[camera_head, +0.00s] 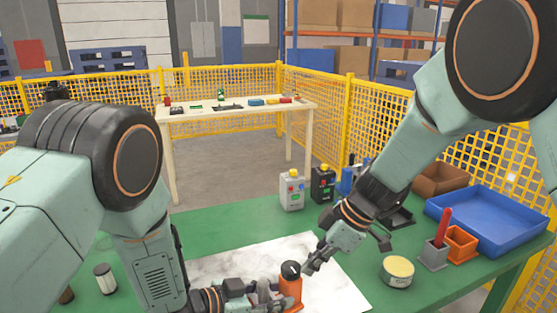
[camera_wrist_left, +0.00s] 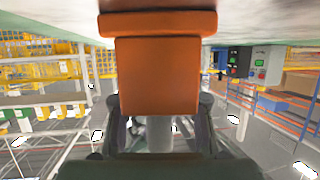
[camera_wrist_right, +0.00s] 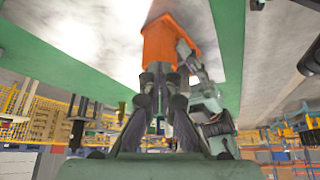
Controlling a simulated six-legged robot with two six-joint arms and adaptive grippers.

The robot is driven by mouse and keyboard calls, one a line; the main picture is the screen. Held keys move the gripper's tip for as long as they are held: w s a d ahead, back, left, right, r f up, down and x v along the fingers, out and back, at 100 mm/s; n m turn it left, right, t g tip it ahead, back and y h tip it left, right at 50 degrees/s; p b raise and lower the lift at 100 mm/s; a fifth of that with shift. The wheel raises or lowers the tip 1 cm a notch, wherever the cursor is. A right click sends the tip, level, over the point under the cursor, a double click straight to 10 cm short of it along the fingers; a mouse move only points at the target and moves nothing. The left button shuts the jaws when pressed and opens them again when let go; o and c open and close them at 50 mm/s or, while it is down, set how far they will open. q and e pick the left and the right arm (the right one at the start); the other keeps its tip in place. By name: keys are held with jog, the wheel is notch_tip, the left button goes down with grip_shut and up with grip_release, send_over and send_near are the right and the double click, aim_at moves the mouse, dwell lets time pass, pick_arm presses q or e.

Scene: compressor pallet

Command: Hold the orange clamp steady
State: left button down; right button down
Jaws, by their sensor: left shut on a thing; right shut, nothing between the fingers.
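The orange clamp (camera_head: 292,293) stands upright on a pale marbled sheet on the green table, with a black knob (camera_head: 290,270) on top. My left gripper (camera_head: 272,293) is shut on the clamp from the left. In the left wrist view the clamp (camera_wrist_left: 160,75) fills the middle, between my fingers. My right gripper (camera_head: 308,265) is shut and empty, close to the knob at the upper right. In the right wrist view its fingertips (camera_wrist_right: 163,75) are near the clamp (camera_wrist_right: 160,42); whether they touch it I cannot tell.
The pale sheet (camera_head: 235,263) is mostly bare. At right stand a round tin (camera_head: 397,272), a grey holder (camera_head: 433,255) with a red handle, an orange bin (camera_head: 461,243) and a blue tray (camera_head: 490,220). Two control boxes (camera_head: 292,190) stand behind. A small cylinder (camera_head: 105,279) stands left.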

jog(key=shift+s, duration=0.2)
jog(key=shift+s+a, duration=0.2)
jog(key=shift+s, duration=0.1)
jog(key=shift+s+a, duration=0.1)
jog(key=shift+s, duration=0.05)
dwell(0.3)
notch_tip(320, 180, up, 6)
jog(key=shift+s+d, duration=0.15)
jog(key=shift+d, duration=0.25)
dwell(0.5)
